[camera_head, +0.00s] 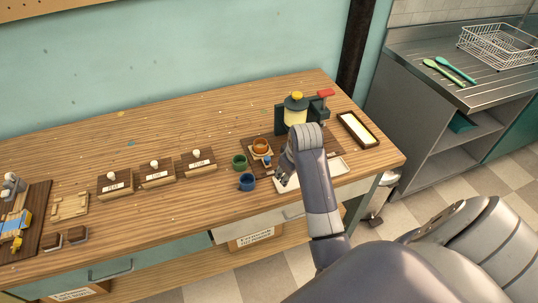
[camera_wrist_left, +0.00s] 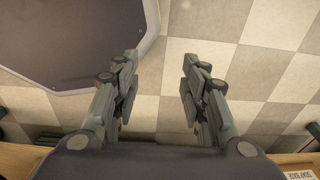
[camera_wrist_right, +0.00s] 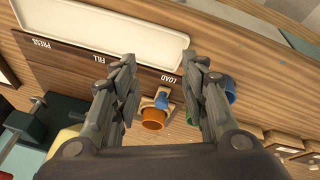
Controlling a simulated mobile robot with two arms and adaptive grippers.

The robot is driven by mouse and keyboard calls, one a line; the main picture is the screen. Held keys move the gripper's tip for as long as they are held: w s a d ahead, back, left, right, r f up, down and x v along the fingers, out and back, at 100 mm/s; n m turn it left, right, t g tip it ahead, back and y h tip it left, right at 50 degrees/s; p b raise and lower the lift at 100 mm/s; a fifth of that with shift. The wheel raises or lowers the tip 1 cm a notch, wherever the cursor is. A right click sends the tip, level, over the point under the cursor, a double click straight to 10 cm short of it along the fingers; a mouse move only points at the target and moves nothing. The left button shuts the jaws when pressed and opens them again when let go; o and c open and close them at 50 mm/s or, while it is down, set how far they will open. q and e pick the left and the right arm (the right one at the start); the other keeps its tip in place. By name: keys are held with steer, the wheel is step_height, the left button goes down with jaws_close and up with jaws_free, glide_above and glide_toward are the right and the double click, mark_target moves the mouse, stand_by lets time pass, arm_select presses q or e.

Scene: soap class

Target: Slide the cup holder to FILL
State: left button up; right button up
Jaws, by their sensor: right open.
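The cup holder (camera_head: 257,154) is a pale wooden slider with a blue knob and an orange cup (camera_head: 261,146) on it, at the left of the dark press board. In the right wrist view the blue knob (camera_wrist_right: 163,101) and orange cup (camera_wrist_right: 153,119) show beside the LOAD label (camera_wrist_right: 175,79); the FILL label (camera_wrist_right: 106,60) is left of it. My right gripper (camera_head: 283,176) is open just right of the holder in the head view. Its fingers (camera_wrist_right: 158,68) frame the holder, without visible contact. My left gripper (camera_wrist_left: 159,78) is open and empty above the floor.
A dark green press with a yellow dispenser (camera_head: 295,110) and red handle (camera_head: 325,93) stands behind. A white tray (camera_wrist_right: 115,32) lies along the front. Green (camera_head: 239,162) and blue (camera_head: 247,182) cups stand left of the board.

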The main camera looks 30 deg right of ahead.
steer(key=y, duration=0.2)
glide_toward(268, 158)
steer(key=s+r, duration=0.1)
steer(key=r, duration=0.1)
arm_select(q)
steer(key=shift+d+r+p, duration=0.2)
steer(key=shift+r+p, duration=0.5)
steer(key=shift+r, duration=0.05)
arm_select(e)
steer(key=x, duration=1)
steer(key=shift+w+f, duration=0.2)
steer(key=shift+f, duration=0.05)
